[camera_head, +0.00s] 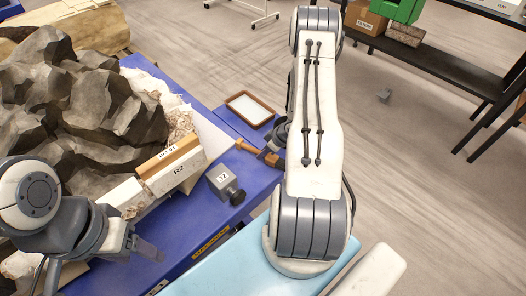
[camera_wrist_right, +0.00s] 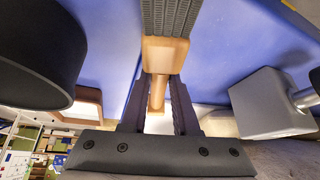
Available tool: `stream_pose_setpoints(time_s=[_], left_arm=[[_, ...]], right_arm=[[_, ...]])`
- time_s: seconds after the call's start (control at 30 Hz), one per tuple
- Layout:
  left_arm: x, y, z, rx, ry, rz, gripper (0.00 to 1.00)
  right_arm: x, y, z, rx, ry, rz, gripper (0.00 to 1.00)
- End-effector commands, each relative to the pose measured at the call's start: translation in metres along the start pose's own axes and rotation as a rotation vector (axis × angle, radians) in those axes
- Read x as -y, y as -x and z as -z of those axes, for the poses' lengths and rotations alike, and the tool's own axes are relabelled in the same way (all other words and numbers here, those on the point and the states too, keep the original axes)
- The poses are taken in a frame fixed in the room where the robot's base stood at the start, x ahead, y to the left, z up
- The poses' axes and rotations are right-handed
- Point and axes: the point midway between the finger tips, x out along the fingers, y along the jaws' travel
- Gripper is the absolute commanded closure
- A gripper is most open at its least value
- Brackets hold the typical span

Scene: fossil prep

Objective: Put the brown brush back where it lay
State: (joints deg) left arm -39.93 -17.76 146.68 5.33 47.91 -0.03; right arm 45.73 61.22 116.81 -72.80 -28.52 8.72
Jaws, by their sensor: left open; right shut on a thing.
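The brown brush (camera_head: 247,146) is at the blue table's right side in the head view. In the right wrist view the brush (camera_wrist_right: 165,55) has a brown body and handle, with dark grey bristles at the top of the picture. My right gripper (camera_head: 271,155) is shut on its handle; in the wrist view the fingers (camera_wrist_right: 159,95) lie on both sides of it. Whether the brush touches the table is hard to tell. My left gripper (camera_head: 143,247) is open and empty at the table's lower left, apart from the brush.
A grey block marked 32 (camera_head: 221,181) with a black knob stands left of my right arm. A brown-framed tray (camera_head: 250,108) lies behind the brush. A big dark rock (camera_head: 60,100) and a block marked R2 (camera_head: 176,171) fill the left. Blue tabletop (camera_head: 255,180) is bare near the brush.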

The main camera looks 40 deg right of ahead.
Motion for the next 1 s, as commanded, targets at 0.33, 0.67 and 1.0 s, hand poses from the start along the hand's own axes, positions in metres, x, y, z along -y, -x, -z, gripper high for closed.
stream_pose_setpoints(time_s=[0.33, 0.67, 1.0], left_arm=[[0.0, -0.003, 0.0, 0.0, 0.0, 0.0, 0.36], [0.0, -0.003, 0.0, 0.0, 0.0, 0.0, 0.36], [0.0, 0.0, 0.0, 0.0, 0.0, 0.0, 0.36]], right_arm=[[0.0, -0.005, -0.002, -0.001, 0.002, 0.0, 1.0], [0.0, -0.005, -0.002, -0.001, 0.001, 0.0, 0.37], [-0.002, 0.027, -0.001, -0.001, 0.001, -0.004, 0.37]])
